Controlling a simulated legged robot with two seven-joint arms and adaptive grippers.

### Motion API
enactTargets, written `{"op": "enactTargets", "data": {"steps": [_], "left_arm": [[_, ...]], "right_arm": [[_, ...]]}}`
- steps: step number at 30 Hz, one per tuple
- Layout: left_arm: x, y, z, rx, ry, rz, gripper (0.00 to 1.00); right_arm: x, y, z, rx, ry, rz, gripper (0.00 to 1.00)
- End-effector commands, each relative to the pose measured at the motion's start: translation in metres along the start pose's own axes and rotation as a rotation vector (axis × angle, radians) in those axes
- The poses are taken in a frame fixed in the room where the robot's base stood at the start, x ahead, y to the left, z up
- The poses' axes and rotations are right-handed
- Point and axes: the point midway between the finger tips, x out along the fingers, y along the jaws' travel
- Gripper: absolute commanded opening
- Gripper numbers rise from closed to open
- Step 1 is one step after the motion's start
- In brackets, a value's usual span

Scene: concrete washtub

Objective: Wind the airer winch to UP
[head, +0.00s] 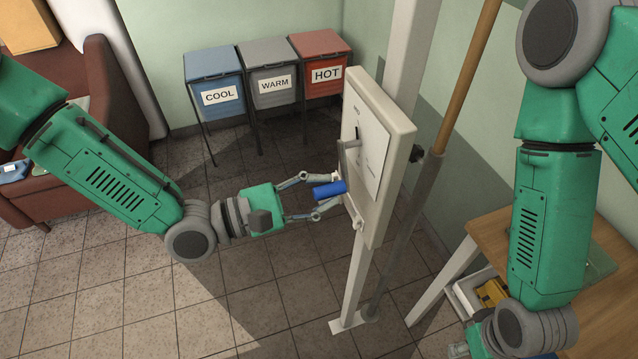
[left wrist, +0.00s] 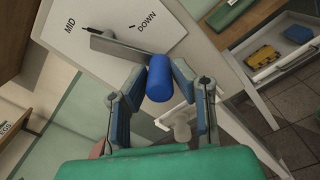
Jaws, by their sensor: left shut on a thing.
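The winch panel (head: 388,150) is a white board on an upright post. A grey metal crank arm (left wrist: 120,48) crosses its face, with a blue cylindrical handle (head: 328,190) sticking out from its end. My left gripper (head: 322,192) is shut on this handle, one finger on each side. The handle also shows between the fingers in the left wrist view (left wrist: 159,80). That view shows the words MID and DOWN on the panel, with a small black mark near MID; UP cannot be read. My right gripper (head: 458,350) is low at the bottom edge, mostly cut off.
A white hook (head: 354,215) juts below the handle. A wooden pole (head: 455,90) in a grey sleeve stands right of the post. Bins marked COOL (head: 217,92), WARM (head: 273,80) and HOT (head: 322,70) stand behind. A wooden table (head: 490,235) is at right. Tiled floor lies clear below.

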Motion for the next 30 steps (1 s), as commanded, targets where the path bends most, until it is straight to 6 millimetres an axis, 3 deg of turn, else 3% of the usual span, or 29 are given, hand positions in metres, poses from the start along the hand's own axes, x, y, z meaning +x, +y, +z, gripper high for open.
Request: {"op": "enactTargets", "data": {"steps": [1,12,30], "left_arm": [[-0.003,-0.009,-0.001,-0.052,0.01,-0.014,0.0],[-0.002,-0.015,0.016,-0.284,0.011,-0.016,0.0],[-0.002,-0.017,0.023,-0.362,0.01,-0.018,0.0]], "right_arm": [[0.001,0.0,0.0,0.0,0.0,0.0,0.4],[0.002,0.0,0.0,0.0,0.0,0.0,0.4],[0.002,0.0,0.0,0.0,0.0,0.0,0.4]]}}
